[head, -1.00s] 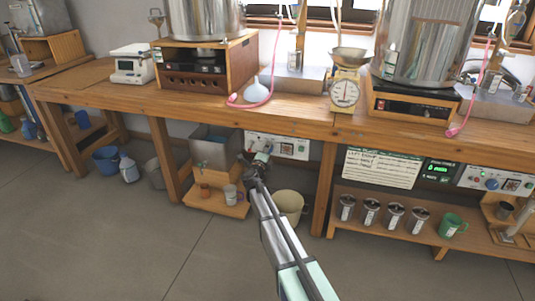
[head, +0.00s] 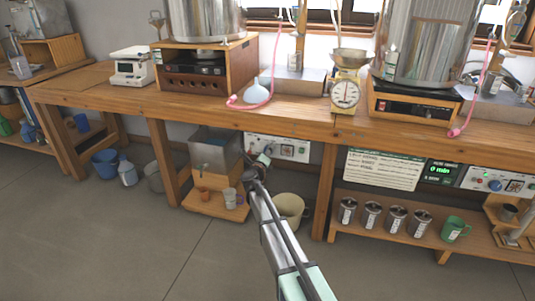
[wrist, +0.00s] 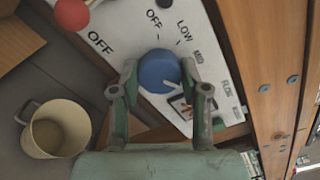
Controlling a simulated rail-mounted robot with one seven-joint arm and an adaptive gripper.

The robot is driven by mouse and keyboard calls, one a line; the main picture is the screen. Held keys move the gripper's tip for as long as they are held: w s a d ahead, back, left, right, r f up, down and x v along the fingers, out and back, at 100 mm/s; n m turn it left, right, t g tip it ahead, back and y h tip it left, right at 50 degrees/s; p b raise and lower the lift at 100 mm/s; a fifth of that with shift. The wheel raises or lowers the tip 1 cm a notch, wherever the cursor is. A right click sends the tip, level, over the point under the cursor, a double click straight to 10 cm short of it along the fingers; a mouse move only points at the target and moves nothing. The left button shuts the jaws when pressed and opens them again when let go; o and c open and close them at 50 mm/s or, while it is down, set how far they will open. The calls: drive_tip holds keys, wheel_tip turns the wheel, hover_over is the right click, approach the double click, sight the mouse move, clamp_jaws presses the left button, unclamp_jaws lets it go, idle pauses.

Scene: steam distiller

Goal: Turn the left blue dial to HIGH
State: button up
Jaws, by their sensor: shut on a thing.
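The left blue dial (wrist: 157,68) sits on a white control panel (wrist: 120,28) in the wrist view. My gripper (wrist: 160,84) is shut on it, one finger on each side. Labels OFF, LOW and MED, and a smaller one I cannot read surely, run around the dial. Its pointer direction is unclear. In the head view my gripper (head: 254,163) reaches the white panel (head: 288,149) under the bench; the arm hides the dial there.
A red knob (wrist: 72,13) is on the same panel. A wooden post (wrist: 262,75) stands close on the right. A cream bucket (wrist: 57,128) is below left. A second panel (head: 510,182) with another blue dial (head: 494,185) is far right.

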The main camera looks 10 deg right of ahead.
drive_tip(key=shift+w+r, duration=0.1)
drive_tip(key=shift+w, duration=0.05)
drive_tip(key=o, duration=1.1)
drive_tip(key=shift+o, duration=0.2)
drive_tip(key=v, duration=1.2)
